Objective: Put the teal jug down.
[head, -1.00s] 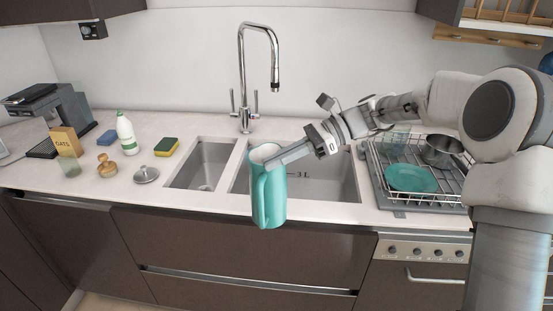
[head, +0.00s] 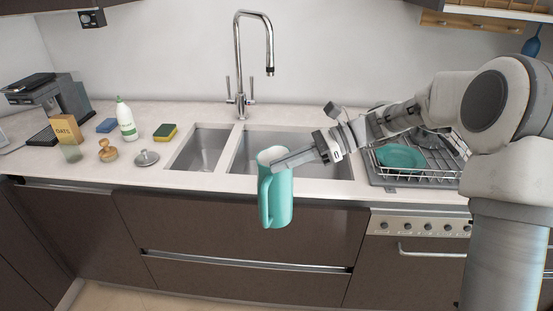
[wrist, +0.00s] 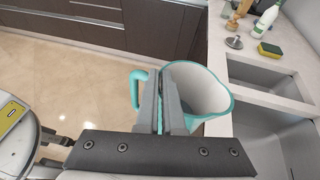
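The teal jug (head: 277,200) hangs upright in front of the counter's front edge, before the sink and the drawers. My gripper (head: 283,163) reaches in from the right and is shut on the jug's rim. In the wrist view the gripper fingers (wrist: 165,110) pinch the teal wall of the jug, with its pale inside (wrist: 198,88) to the right and its handle (wrist: 137,88) to the left. The jug looks empty. Nothing visible supports it from below.
The counter (head: 110,176) left of the sink (head: 245,150) holds a stopper (head: 146,158), a brown wooden item (head: 108,152), a white bottle (head: 126,120), a sponge (head: 165,132) and an oats box (head: 66,130). A dish rack (head: 425,170) with a teal plate (head: 400,156) stands right. The counter's front left strip is bare.

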